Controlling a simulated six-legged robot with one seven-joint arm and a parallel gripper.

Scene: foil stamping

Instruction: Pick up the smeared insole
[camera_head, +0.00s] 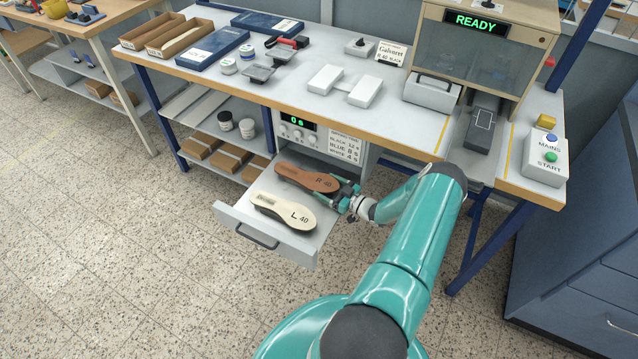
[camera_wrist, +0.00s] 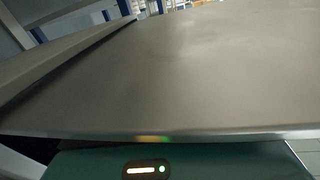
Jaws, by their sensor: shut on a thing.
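A brown insole (camera_head: 305,178) marked "R 40" is at the open drawer (camera_head: 236,217) under the bench. A cream insole (camera_head: 284,213) marked "L 40" lies in front of it in the drawer. A dark mark shows at the left end of each; I cannot tell at this size which is smeared. My gripper (camera_head: 342,194) reaches in from the right and is shut on the right end of the brown insole. I cannot tell whether that insole is lifted clear. The wrist view shows a broad grey-brown surface close up, and the fingertips are hidden there.
A heater with a "0 s" display (camera_head: 297,126) sits above the drawer. The bench (camera_head: 300,100) holds two white blocks, blue boxes and a stamping press (camera_head: 483,60) reading "READY". The floor in front is clear.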

